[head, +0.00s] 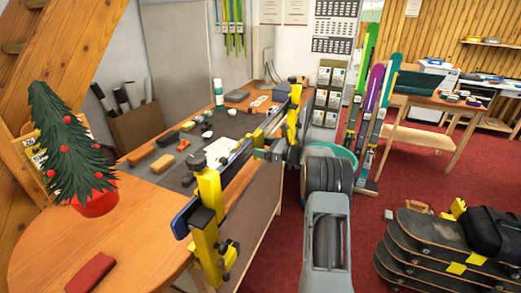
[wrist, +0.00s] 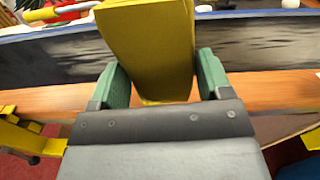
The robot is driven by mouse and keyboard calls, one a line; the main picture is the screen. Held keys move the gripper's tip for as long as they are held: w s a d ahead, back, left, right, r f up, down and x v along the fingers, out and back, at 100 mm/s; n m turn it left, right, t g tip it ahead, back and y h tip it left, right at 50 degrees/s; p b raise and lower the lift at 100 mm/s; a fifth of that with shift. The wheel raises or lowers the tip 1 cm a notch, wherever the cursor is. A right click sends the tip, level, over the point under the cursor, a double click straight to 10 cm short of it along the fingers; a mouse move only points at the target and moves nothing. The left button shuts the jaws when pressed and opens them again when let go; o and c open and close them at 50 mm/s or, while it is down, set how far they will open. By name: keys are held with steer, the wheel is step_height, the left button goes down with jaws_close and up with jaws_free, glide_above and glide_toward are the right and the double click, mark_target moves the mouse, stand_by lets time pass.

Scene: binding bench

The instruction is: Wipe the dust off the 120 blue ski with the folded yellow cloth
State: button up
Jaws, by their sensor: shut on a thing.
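The blue ski (wrist: 270,45) runs across the wrist view, with grey dusty streaks on its dark face to the right and fainter ones to the left. In the head view the ski (head: 183,222) is held on edge in yellow clamps (head: 208,190) along the bench front. My gripper (wrist: 155,75), with green fingers, is shut on the folded yellow cloth (wrist: 148,40). The cloth is in front of the ski's middle and hides part of its face. I cannot tell if it touches the ski. In the head view my gripper (head: 262,153) is beside the ski.
The wooden bench (head: 130,240) holds a small decorated tree (head: 72,140), a red block (head: 91,272), and several small tools and blocks. Upright skis (head: 362,95) stand behind my arm. Stacked skateboards (head: 430,240) lie at right. Red carpet is open between.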

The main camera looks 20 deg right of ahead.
mark_target(232, 172)
steer(key=shift+w+d+p, duration=1.15)
steer(key=shift+w+d, duration=1.55)
steer(key=shift+d, duration=0.2)
steer(key=shift+s+a+b, duration=1.35)
steer(key=shift+s+a, duration=1.6)
steer(key=shift+a, duration=0.25)
steer(key=shift+s+a+b, duration=1.35)
steer(key=shift+s+a, duration=1.55)
steer(key=shift+a, duration=0.3)
steer(key=shift+s+a+b, duration=1.35)
steer(key=shift+s+a, duration=1.6)
steer(key=shift+a, duration=0.25)
steer(key=v, duration=0.6)
steer(key=shift+d, duration=0.1)
steer(key=shift+p+v, duration=0.3)
steer(key=shift+v, duration=1.15)
